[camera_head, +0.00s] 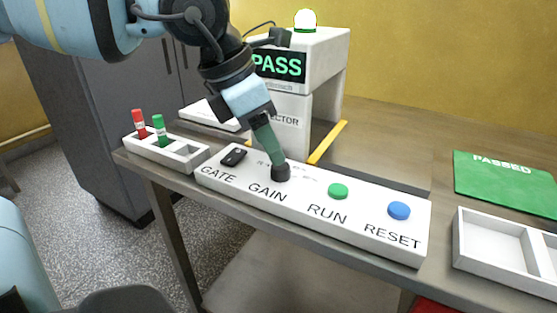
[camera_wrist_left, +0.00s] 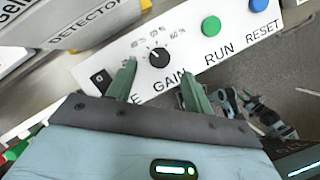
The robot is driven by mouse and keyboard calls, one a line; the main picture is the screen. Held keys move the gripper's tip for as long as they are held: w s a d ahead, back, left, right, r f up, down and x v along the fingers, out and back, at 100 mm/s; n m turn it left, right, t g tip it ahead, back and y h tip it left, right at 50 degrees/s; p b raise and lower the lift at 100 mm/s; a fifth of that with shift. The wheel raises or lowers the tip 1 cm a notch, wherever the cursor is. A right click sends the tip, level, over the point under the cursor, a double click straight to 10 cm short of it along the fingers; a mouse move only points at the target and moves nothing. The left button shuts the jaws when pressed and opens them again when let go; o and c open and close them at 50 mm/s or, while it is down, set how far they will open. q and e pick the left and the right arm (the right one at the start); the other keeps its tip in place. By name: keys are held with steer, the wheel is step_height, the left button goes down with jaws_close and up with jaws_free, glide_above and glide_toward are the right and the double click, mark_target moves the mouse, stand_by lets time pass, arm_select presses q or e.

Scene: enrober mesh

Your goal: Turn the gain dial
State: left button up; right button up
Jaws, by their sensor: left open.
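The black gain dial (camera_wrist_left: 159,57) sits on the white control panel (camera_head: 340,228), above the word GAIN. In the wrist view its white pointer mark and the printed scale around it show. My left gripper (camera_head: 273,150) reaches down to the dial from above; its green fingers partly hide the dial (camera_head: 281,172) in the head view. In the wrist view the left gripper (camera_wrist_left: 157,82) is open, with one finger left of the dial and the other lower right. The dial shows between and beyond the fingertips; I cannot tell whether they touch it. My right gripper is not in view.
The panel also has a black GATE switch (camera_head: 233,157), a green RUN button (camera_head: 338,191) and a blue RESET button (camera_head: 399,210). Behind stands the detector (camera_head: 318,65) showing PASS. A tray (camera_head: 187,158) with red and green sticks is left; a green PASSED mat (camera_head: 505,182) is right.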

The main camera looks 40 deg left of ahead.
mark_target(280, 171)
arm_select(q)
steer(key=x, duration=0.5)
steer(key=shift+w+b, duration=0.1)
steer(key=shift+b, duration=0.3)
steer(key=c, duration=1)
steer(key=m+h, duration=0.1)
steer(key=m, duration=0.2)
steer(key=shift+a+m+g, duration=0.1)
steer(key=shift+m+g, duration=0.2)
steer(key=shift+g, duration=0.1)
steer(key=shift+w+m+g+h, duration=0.1)
steer(key=shift+m+g+h, duration=0.25)
steer(key=shift+m, duration=0.7)
steer(key=shift+m+g+h, duration=0.25)
steer(key=shift+m+g, duration=0.1)
steer(key=shift+m, duration=0.7)
